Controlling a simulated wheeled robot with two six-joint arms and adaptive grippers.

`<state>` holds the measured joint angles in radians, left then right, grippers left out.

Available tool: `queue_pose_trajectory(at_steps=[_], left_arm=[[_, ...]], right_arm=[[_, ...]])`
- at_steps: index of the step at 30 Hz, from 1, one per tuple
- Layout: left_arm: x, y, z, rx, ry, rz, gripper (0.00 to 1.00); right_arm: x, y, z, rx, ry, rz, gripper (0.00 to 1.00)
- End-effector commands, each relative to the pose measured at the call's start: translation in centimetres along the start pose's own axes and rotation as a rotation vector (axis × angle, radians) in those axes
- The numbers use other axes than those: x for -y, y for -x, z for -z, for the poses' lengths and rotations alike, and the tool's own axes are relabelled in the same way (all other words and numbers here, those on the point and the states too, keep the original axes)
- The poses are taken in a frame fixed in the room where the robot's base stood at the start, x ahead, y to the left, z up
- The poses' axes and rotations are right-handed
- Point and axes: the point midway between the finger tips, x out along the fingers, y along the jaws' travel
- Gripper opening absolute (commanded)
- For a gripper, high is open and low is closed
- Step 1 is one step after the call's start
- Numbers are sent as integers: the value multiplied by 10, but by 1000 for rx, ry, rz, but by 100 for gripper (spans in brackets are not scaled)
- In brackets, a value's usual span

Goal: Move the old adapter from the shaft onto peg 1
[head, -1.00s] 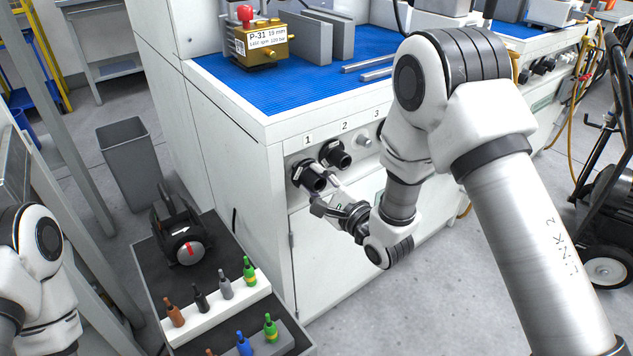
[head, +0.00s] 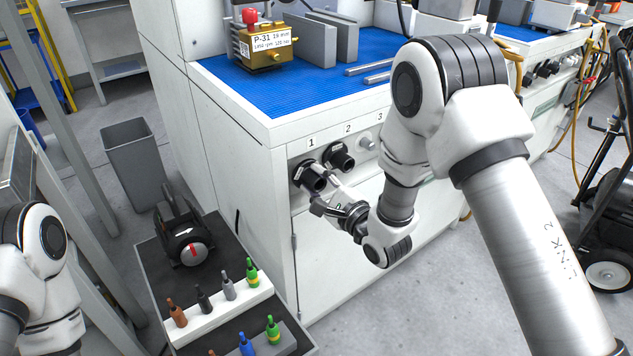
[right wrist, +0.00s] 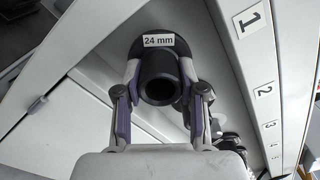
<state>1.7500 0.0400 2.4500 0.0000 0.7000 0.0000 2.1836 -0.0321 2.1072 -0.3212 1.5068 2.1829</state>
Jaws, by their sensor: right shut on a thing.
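A black adapter (head: 308,176) is at the cabinet front under the number 1. In the right wrist view the adapter (right wrist: 160,80) shows its round open end and a "24 mm" label. My right gripper (head: 324,185) is shut on it, with one finger on each side of its barrel. Peg 1 is hidden by the adapter, and I cannot tell how far the adapter is pushed on. I cannot pick out the shaft. My left gripper is out of view; only part of the left arm shows.
A second black adapter (head: 338,156) sits under number 2, close to my right gripper. Peg 3 (head: 366,143) is a bare metal stub. A brass pump (head: 264,50) stands on the blue mat (head: 290,92).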

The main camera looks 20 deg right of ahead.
Motion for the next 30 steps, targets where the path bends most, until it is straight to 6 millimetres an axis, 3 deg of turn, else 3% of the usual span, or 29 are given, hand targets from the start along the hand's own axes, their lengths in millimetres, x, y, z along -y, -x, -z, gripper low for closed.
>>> queue_pose_trajectory(at_steps=[30], left_arm=[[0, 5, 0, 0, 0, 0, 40]], right_arm=[[1, -12, -1, 1, 0, 2, 0]])
